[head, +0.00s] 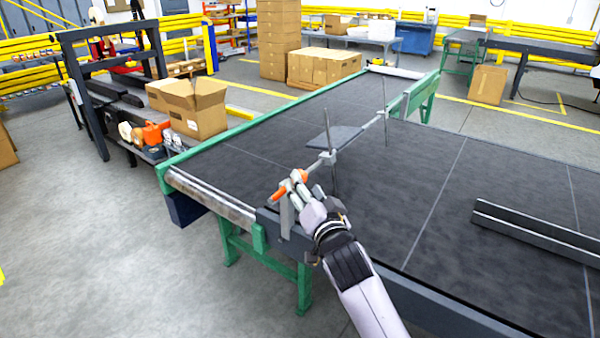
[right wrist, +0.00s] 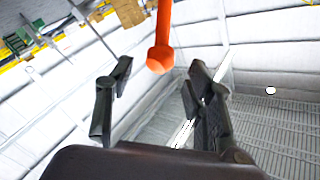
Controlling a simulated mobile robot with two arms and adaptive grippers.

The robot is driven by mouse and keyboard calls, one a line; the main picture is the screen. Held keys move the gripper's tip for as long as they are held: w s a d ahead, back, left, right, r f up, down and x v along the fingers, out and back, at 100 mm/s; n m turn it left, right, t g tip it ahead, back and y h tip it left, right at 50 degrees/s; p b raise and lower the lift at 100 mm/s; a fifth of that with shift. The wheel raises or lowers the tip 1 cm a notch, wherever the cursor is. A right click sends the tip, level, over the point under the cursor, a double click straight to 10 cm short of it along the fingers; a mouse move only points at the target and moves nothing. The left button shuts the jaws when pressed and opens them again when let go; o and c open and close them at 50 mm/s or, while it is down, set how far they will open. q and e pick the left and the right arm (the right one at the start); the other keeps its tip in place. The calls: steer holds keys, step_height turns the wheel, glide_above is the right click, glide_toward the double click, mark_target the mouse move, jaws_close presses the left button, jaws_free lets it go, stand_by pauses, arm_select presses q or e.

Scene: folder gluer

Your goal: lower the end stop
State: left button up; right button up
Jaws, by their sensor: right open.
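The end stop appears to be the dark flat plate (head: 338,138) held above the black belt on a crossbar with thin upright rods (head: 385,110). An orange handle (head: 279,194) sits at the near end of this assembly, by the table's front edge. My right gripper (head: 296,184) is at the orange handle, its fingers partly covering it. In the right wrist view the handle's orange knob (right wrist: 160,58) shows between the two open, spread fingers, with gaps on both sides. I cannot tell how far beyond the fingertips it lies. My left gripper is not in view.
The black belt table (head: 400,215) has a green frame (head: 228,135). A long dark rail (head: 535,232) lies on its right part. An open carton (head: 195,108) stands beyond its left edge, and stacked boxes (head: 322,66) stand behind. Floor at the left is free.

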steer(key=shift+p+x, duration=0.4)
steer(key=shift+x, duration=2.25)
steer(key=shift+c, duration=0.5)
jaws_close()
